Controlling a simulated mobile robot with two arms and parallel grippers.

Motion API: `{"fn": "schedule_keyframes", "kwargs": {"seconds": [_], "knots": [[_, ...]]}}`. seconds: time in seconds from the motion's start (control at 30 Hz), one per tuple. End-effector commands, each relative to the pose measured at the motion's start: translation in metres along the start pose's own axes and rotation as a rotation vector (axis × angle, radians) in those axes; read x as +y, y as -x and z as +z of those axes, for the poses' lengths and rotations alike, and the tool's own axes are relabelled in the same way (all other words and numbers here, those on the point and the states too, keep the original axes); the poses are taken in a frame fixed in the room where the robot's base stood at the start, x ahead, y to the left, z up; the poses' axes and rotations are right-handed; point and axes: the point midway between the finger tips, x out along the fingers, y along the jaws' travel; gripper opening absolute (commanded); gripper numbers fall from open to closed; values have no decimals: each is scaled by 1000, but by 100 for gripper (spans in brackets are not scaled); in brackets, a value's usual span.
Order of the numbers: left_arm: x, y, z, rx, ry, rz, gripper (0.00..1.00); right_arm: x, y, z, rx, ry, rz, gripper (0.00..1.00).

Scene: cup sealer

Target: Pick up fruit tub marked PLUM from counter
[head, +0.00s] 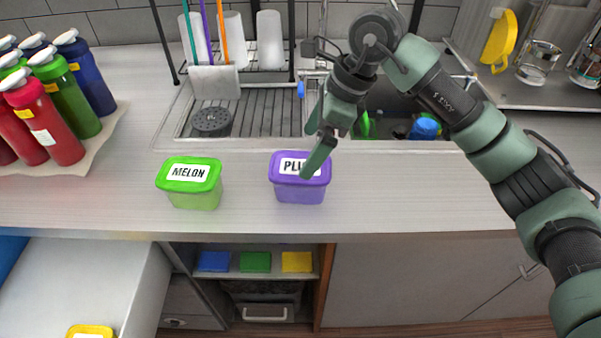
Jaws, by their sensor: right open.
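The purple tub with a white PLUM label (299,190) stands upright on the counter (420,200), in the middle of the head view. My right gripper (315,150) is open, with its fingers pointing left and down. One finger lies across the right end of the PLUM label in the picture and hides its last letter. I cannot tell whether that finger touches the lid. The gripper holds nothing. My left gripper is not in view.
A green tub marked MELON (193,185) stands left of the purple tub. Several bottles (55,105) stand on a mat at the far left. A sink with a drying rack (245,108) lies behind the tubs. The counter right of the tubs is clear.

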Motion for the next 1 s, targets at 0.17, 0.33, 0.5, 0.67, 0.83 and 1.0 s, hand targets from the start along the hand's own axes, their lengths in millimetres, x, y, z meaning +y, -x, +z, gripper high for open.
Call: {"fn": "schedule_keyframes", "kwargs": {"seconds": [0.17, 0.33, 0.5, 0.67, 0.83, 1.0], "knots": [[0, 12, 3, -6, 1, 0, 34, 3, -20, 0, -2, 1, 5, 100], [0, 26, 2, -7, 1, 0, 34, 5, -45, -2, -5, 0, 6, 100], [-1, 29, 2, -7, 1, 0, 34, 4, -63, -3, -6, 1, 4, 100], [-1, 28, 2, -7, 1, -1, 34, 4, -65, -3, -6, 2, 2, 100], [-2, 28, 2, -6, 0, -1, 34, 4, -65, -3, -7, 2, 2, 75], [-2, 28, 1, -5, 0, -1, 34, 4, -64, -3, -7, 2, 2, 28]]}}
